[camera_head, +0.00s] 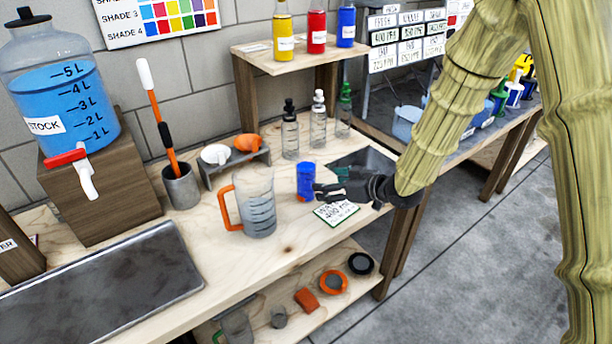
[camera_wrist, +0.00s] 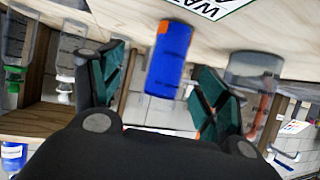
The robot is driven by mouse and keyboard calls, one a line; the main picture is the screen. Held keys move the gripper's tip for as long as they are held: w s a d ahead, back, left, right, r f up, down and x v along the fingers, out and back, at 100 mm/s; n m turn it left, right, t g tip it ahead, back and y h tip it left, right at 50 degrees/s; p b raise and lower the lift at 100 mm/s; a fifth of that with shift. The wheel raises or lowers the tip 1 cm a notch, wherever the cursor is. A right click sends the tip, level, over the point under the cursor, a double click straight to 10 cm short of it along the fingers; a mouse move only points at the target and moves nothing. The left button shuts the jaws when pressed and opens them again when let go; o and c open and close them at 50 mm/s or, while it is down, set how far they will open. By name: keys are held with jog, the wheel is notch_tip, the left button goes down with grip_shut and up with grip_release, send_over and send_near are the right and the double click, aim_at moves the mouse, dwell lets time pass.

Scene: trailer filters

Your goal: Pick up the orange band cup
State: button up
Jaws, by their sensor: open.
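A blue cup (camera_head: 305,178) stands upright on the wooden workbench, just right of the clear measuring jug. In the wrist view, which shows the bench upside down, the blue cup (camera_wrist: 167,68) has an orange patch near its base. My gripper (camera_head: 328,190) is beside the cup on its right, low over the bench. In the wrist view my gripper (camera_wrist: 158,92) is open, with its green-padded fingers apart and the cup showing in the gap between them. I cannot tell whether the fingertips reach around the cup. The cup's far side is hidden.
A clear jug with orange handle (camera_head: 256,205) stands close left of the cup. A white card (camera_head: 337,212) lies in front of my gripper. Dropper bottles (camera_head: 318,125) stand behind. A lower shelf (camera_head: 335,308) holds small round items.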

aim_at(313, 175)
jog(key=shift+w+a+f, duration=0.1)
jog(key=shift+w+a, duration=0.05)
jog(key=shift+a, duration=0.55)
jog(key=shift+w+a, duration=0.1)
jog(key=shift+a, duration=0.6)
jog(key=shift+w+a+f, duration=0.3)
jog(key=shift+w+f, duration=0.55)
jog(key=shift+w, duration=0.05)
jog(key=shift+a+p, duration=0.45)
jog(key=x, duration=0.4)
jog(key=shift+f+p, duration=0.2)
jog(key=shift+p, duration=0.15)
jog(key=shift+s+r, duration=0.1)
jog(key=shift+s, duration=0.05)
jog(key=c, duration=1.3)
jog(key=shift+r, duration=0.2)
jog(key=shift+r+b, duration=0.35)
jog(key=shift+r, duration=1.15)
jog(key=shift+s+d+r+b, duration=0.35)
jog(key=shift+s+d, duration=0.6)
jog(key=shift+s, duration=1.45)
jog(key=shift+s+d+r+b, duration=0.15)
jog(key=shift+s+d+b, duration=0.6)
jog(key=shift+s, duration=1.7)
jog(key=shift+s+d+r+b, duration=0.1)
jog(key=shift+s+d+r, duration=0.15)
jog(key=shift+s+d, duration=1.55)
